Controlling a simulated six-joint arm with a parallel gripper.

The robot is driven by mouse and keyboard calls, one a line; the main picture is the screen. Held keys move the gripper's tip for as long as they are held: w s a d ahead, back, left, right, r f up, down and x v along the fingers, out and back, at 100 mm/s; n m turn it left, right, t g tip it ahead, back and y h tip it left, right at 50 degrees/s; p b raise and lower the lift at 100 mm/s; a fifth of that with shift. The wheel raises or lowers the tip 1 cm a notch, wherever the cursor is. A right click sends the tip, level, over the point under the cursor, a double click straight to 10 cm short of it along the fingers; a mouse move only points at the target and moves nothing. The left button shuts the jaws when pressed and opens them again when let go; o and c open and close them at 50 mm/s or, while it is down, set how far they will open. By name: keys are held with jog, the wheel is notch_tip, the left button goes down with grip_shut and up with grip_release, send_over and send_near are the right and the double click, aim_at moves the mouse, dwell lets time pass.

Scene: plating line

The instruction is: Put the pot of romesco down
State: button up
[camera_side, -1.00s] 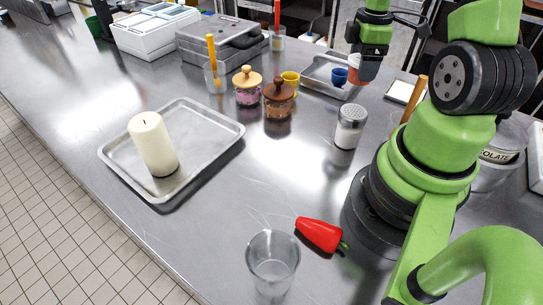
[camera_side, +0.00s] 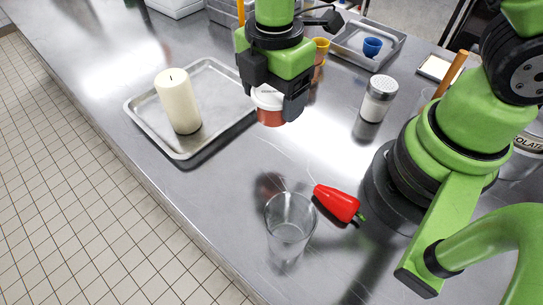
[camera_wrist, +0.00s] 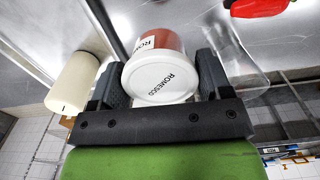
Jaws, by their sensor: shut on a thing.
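The pot of romesco (camera_side: 270,115) is a small red-orange pot with a white lid. My gripper (camera_side: 274,98) is shut on it, one finger on each side, and holds it above the steel counter to the right of the tray. In the wrist view the pot's lid (camera_wrist: 162,82) reads "ROMESCO" and sits between the two fingers (camera_wrist: 160,80). Part of the pot is hidden behind the fingers in the side view. I cannot tell the exact gap under it.
A metal tray (camera_side: 185,150) with a cream candle (camera_side: 178,102) is on the left. A clear glass (camera_side: 289,225) and a red pepper (camera_side: 337,203) are in front. A shaker (camera_side: 377,98) stands right. Behind it is another tray (camera_side: 345,52) with a blue cup (camera_side: 372,47). Bare counter lies between.

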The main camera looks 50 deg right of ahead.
aim_at(272, 125)
jog(key=shift+s+a+f, duration=0.1)
jog(key=shift+s+a, duration=0.15)
jog(key=shift+a, duration=0.25)
notch_tip(272, 125, down, 5)
jog(key=shift+s+a, duration=0.1)
jog(key=shift+f, duration=2.4)
jog(key=shift+f, duration=0.15)
jog(key=o, duration=1)
jog(key=shift+c, duration=0.2)
notch_tip(272, 125, up, 12)
jog(key=shift+r, duration=0.25)
